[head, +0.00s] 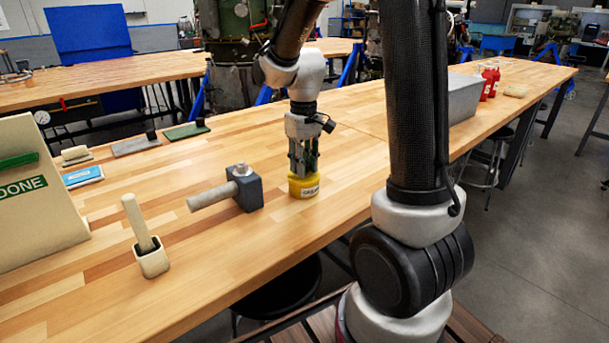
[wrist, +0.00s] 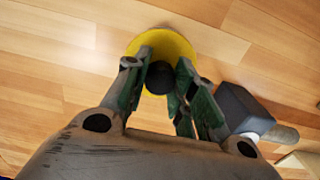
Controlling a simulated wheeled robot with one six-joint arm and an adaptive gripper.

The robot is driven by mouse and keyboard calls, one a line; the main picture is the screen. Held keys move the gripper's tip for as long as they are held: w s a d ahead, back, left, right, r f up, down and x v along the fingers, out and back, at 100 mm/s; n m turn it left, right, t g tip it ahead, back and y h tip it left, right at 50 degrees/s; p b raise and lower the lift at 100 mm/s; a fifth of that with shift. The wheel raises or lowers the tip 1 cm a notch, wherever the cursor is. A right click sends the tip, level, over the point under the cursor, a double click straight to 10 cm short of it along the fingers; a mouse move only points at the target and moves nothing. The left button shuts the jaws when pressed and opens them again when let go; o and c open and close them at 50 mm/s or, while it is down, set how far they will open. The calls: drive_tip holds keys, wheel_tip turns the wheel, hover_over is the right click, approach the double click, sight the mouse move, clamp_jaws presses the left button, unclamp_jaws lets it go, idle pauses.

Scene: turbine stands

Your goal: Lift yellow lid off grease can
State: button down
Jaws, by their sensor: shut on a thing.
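The grease can (head: 304,191) stands upright on the wooden bench, a small yellow can with a white label on its side. Its yellow lid (wrist: 172,43) shows from above in the wrist view, with a round dark knob (wrist: 160,78) in its middle. My gripper (head: 303,170) points down over the can, and in the wrist view its green-padded fingers (wrist: 160,82) sit on both sides of the knob, shut on it. The lid appears to be on the can; any gap between them cannot be made out. The fingers hide part of the lid.
A dark block with a grey cylindrical handle (head: 232,190) lies just left of the can. A small holder with a wooden handle (head: 150,258), a "DONE" bin (head: 40,215) and a blue pack (head: 83,177) are further left. A grey box (head: 462,98) and red bottles (head: 489,82) stand back right.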

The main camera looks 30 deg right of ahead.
drive_tip(key=shift+r, duration=0.65)
drive_tip(key=shift+r, duration=0.85)
